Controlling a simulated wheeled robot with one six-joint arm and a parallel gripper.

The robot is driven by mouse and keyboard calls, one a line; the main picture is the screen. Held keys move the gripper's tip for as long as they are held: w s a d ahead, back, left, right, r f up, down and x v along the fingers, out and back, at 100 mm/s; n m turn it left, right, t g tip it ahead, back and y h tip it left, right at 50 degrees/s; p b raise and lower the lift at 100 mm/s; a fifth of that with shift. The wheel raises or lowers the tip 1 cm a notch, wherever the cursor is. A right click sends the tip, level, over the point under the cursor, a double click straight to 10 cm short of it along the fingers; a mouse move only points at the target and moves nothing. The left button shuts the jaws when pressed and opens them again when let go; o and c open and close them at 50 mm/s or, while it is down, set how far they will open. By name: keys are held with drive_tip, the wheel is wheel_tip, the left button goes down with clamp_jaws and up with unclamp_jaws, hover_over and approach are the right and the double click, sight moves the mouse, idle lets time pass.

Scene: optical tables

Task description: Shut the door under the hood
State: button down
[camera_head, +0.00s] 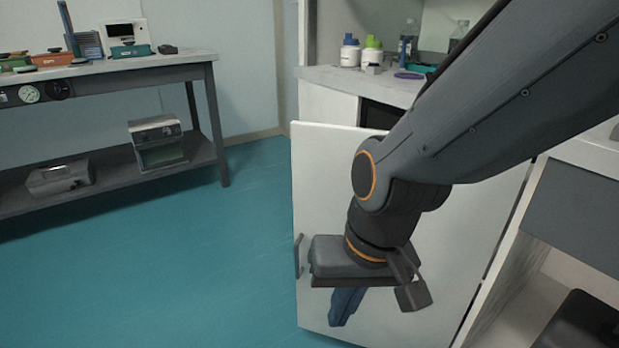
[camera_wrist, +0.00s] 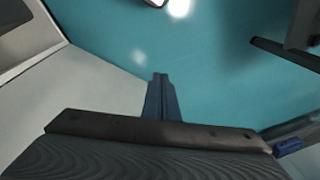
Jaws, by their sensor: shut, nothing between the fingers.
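The white door (camera_head: 325,180) under the hood stands open, swung out from the cabinet over the floor. A dark grey bar handle (camera_head: 298,256) is at its left edge. My gripper (camera_head: 340,318) points down in front of the door's face, right of the handle, with its blue fingers together and empty. I cannot tell whether they touch the door. The wrist view shows the closed fingers (camera_wrist: 160,90) over teal floor, with a pale flat surface to their left that may be the door. My arm hides the door's upper middle.
The hood's worktop (camera_head: 330,76) holds bottles, including a green-capped one (camera_head: 372,54). A dark opening (camera_head: 380,115) shows behind the door's top. A grey bench (camera_head: 120,68) with instruments stands at left. Teal floor (camera_head: 220,255) between is clear. Another counter unit (camera_head: 580,185) is at right.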

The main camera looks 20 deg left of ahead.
drive_tip(key=w+a+r+m+t+y+p, duration=0.1)
drive_tip(key=w+a+r+m+t+p, duration=0.15)
drive_tip(key=a+m+p, duration=0.35)
drive_tip(key=w+a+r+m+t+y+p, duration=0.1)
drive_tip(key=w+a+m+p, duration=0.15)
drive_tip(key=a, duration=0.55)
drive_tip(key=m+t+h+p, duration=0.5)
drive_tip(key=m+t+p, duration=0.6)
drive_tip(key=m+p, duration=0.45)
approach(306, 190)
drive_tip(key=shift+n+g, duration=0.25)
drive_tip(key=shift+n, duration=0.15)
drive_tip(key=p+x, duration=0.1)
drive_tip(key=x, duration=0.5)
drive_tip(key=shift+r+p, duration=0.2)
drive_tip(key=shift+p, duration=0.1)
drive_tip(key=shift+w, duration=0.1)
